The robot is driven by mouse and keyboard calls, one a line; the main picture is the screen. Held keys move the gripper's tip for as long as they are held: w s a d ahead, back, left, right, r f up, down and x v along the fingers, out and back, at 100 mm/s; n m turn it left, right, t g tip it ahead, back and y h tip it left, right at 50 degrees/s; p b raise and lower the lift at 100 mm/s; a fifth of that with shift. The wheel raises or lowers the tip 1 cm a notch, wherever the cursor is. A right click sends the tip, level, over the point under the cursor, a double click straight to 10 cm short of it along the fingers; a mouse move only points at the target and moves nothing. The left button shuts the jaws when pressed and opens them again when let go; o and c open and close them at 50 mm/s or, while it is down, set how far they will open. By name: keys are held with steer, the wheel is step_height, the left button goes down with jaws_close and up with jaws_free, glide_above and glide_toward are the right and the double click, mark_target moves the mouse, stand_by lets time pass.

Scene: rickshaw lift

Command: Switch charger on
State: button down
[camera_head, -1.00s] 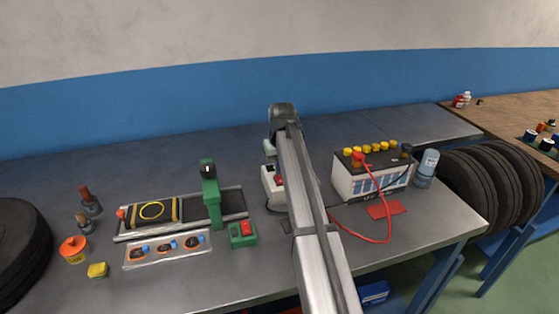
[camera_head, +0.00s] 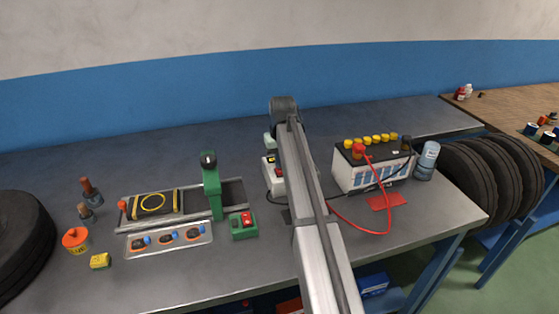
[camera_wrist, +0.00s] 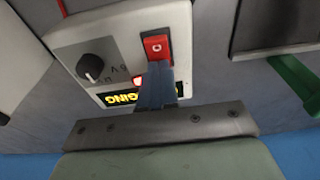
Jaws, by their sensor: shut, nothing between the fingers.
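The charger (camera_head: 269,168) is a pale box on the bench, mostly hidden behind my arm in the head view. In the wrist view its face (camera_wrist: 115,38) carries a black knob (camera_wrist: 91,67), a red rocker switch (camera_wrist: 156,46) and a black display (camera_wrist: 118,97) with yellow letters, partly covered, of which "GING" can be read. My gripper (camera_wrist: 158,73) is shut and empty, with its fingertips at the lower edge of the red switch. They look to be at or touching it; exact contact cannot be told.
A battery (camera_head: 362,177) with yellow caps stands right of the charger, with a red cable (camera_head: 352,225) clamped on it. A blue-grey bottle (camera_head: 426,162) stands beside it. Left of my arm are a green press (camera_head: 211,185) and a green box with a red button (camera_head: 243,225).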

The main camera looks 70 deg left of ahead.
steer(key=shift+d+f, duration=0.25)
steer(key=shift+d, duration=0.65)
steer(key=shift+r, duration=0.55)
step_height(320, 180, up, 13)
steer(key=d, duration=0.1)
steer(key=shift+d, duration=0.4)
steer(key=shift+a, duration=0.1)
steer(key=shift+a+r, duration=0.2)
steer(key=shift+a, duration=0.45)
steer(key=shift+f, duration=0.1)
